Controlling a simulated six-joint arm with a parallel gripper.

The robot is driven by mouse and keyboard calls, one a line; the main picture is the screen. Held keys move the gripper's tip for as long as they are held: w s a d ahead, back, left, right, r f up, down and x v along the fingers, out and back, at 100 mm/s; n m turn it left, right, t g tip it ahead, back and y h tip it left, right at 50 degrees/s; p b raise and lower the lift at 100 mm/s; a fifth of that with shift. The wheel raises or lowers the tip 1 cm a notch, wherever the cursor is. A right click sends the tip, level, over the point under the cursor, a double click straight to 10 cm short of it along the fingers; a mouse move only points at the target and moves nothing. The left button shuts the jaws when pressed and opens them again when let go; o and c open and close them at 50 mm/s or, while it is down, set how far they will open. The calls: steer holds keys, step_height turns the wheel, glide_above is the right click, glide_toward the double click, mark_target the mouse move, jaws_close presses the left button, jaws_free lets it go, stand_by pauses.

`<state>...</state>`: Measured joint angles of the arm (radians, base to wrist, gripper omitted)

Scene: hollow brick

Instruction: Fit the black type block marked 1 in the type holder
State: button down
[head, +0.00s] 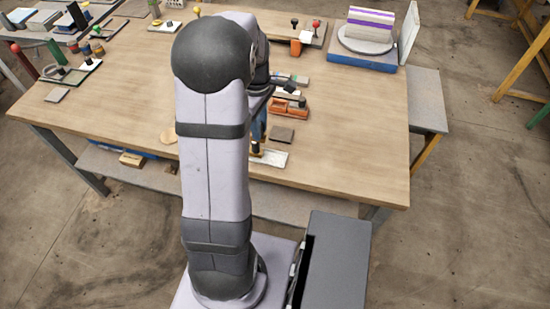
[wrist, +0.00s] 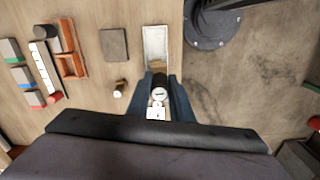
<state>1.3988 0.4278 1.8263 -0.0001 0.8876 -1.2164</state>
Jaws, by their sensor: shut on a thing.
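My gripper (wrist: 159,92) is shut on a black type block (wrist: 159,80) between its blue fingers. The block's pale end faces the wrist camera; I cannot read a clear mark on it. In the head view the dark block (head: 256,147) hangs below the fingers at the left end of a pale shallow tray (head: 275,158). The tray also shows in the wrist view (wrist: 155,42), just beyond the block; whether they touch is unclear. An orange holder with compartments (wrist: 71,65) lies left of my gripper, and in the head view (head: 292,109) it lies behind the tray. I cannot tell which piece is the type holder.
A grey-brown square plate (wrist: 113,45) lies between holder and tray. A small dark-and-pale piece (wrist: 119,88) stands left of my gripper. A dark cylinder (wrist: 42,38), a white strip (wrist: 46,68) and several coloured blocks lie farther left. The table's front right is clear.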

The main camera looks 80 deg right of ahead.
steer(key=s, duration=0.3)
steer(key=s+d, duration=0.1)
steer(key=shift+s+r, duration=0.25)
steer(key=shift+s, duration=0.1)
steer(key=shift+f+p, duration=1.4)
steer(key=shift+f, duration=3.4)
steer(key=shift+f, duration=0.15)
steer(key=shift+f, duration=0.15)
steer(key=c, duration=1.6)
jaws_free()
steer(key=shift+b, duration=0.35)
steer(key=shift+a+r+b, duration=0.1)
steer(key=shift+r+b, duration=1.15)
steer(key=shift+r, duration=2.5)
